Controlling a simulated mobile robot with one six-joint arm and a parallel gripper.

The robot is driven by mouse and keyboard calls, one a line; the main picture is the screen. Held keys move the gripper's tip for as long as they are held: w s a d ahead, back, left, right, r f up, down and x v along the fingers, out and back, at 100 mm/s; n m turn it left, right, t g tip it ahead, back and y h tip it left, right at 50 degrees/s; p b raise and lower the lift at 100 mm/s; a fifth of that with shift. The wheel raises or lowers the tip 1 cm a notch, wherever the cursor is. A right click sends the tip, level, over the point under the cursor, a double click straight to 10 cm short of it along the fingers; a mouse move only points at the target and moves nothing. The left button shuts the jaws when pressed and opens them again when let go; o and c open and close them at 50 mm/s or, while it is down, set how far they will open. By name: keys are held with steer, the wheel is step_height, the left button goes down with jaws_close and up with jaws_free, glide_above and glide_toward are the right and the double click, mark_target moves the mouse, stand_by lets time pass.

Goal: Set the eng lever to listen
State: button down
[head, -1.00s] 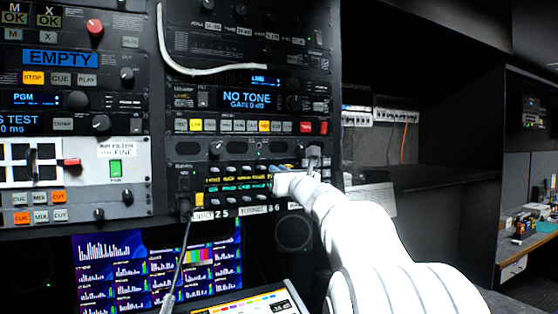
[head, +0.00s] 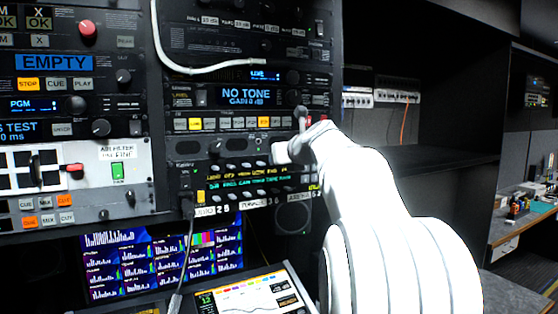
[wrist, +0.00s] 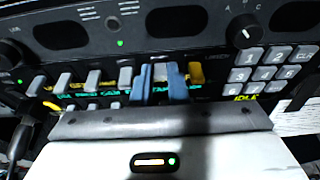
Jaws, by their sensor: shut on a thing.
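The intercom panel (head: 228,176) has a row of small grey levers above green and yellow lettering. In the wrist view its lever row (wrist: 67,84) runs across the left and middle, with a yellow lever (wrist: 196,74) to the right. My gripper (wrist: 159,88) has its two blue fingers on either side of one pale lever (wrist: 159,71), and is shut on it. The label under this lever is hidden by the fingers, so I cannot read whether it is eng. In the head view my gripper (head: 281,154) is at the panel's right part, its fingertips mostly hidden.
A keypad (wrist: 266,68) and a round knob (wrist: 243,32) are right of the held lever. A NO TONE unit (head: 246,95) is above the panel. A black cable (head: 187,235) hangs at its left. A tilted screen (head: 250,300) stands below. Open space lies right of the rack.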

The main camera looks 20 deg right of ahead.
steer(key=shift+w+r+g, duration=0.1)
steer(key=shift+r+g, duration=0.2)
steer(key=shift+g, duration=0.3)
steer(key=shift+r+g, duration=0.15)
steer(key=shift+g, duration=0.15)
steer(key=c, duration=1.4)
jaws_free()
steer(key=shift+c, duration=0.2)
steer(key=b+v, duration=0.2)
steer(key=v, duration=0.5)
steer(key=shift+s, duration=0.3)
steer(key=shift+a, duration=0.1)
